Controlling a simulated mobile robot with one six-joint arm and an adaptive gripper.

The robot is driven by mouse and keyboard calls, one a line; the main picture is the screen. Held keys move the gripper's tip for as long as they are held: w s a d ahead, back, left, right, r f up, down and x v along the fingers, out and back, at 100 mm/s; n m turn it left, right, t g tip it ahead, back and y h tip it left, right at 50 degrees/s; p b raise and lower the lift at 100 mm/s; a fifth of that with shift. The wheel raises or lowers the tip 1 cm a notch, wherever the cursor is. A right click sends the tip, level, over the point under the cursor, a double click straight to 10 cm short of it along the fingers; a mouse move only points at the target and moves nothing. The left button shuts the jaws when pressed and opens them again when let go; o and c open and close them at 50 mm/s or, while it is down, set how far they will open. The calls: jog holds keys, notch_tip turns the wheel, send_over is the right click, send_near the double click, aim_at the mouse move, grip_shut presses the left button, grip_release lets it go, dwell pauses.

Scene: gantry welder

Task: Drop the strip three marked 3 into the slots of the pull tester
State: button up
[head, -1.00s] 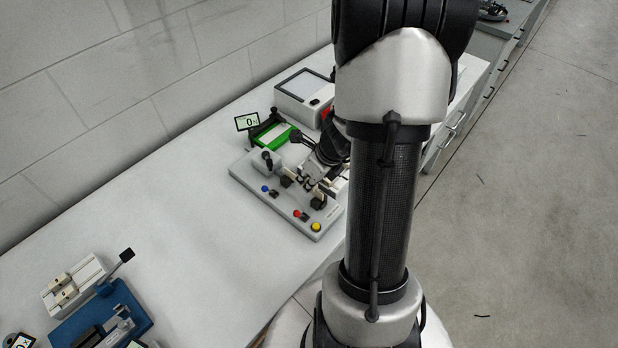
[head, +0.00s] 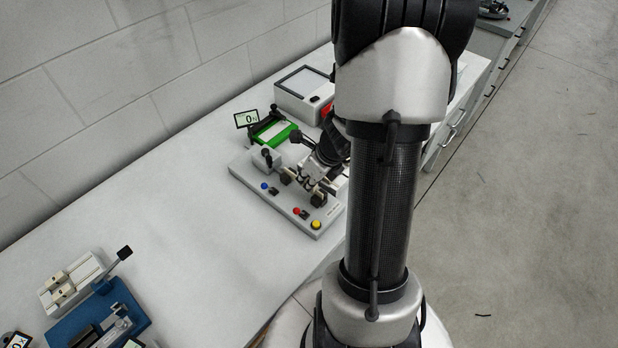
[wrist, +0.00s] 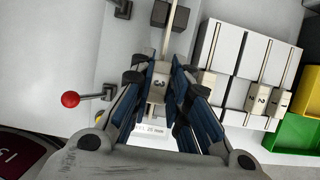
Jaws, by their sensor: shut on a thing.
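In the wrist view, my gripper (wrist: 160,92) is shut on a pale strip marked 3 (wrist: 160,80). The strip runs up the picture from between the blue-lined fingers towards a dark block (wrist: 160,13). I cannot tell whether its far end touches that block. In the head view, my gripper (head: 318,178) is low over a light grey base plate (head: 250,178) with dark clamps and blue, red and yellow knobs. My arm hides part of this plate. A small display reading 0 N (head: 246,119) stands behind it; I cannot tell for sure which device is the pull tester.
In the wrist view, strips marked 2 (wrist: 260,98) and 1 (wrist: 278,104) lie on white blocks at the right, near green (wrist: 292,133) and yellow bins. A blue fixture (head: 65,332) stands front left; the table between is clear.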

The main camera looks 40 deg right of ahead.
jog(key=shift+f+b, duration=0.55)
jog(key=shift+b, duration=0.05)
dwell(0.5)
jog(key=o, duration=0.9)
jog(key=shift+c, duration=0.2)
jog(key=v, duration=1.2)
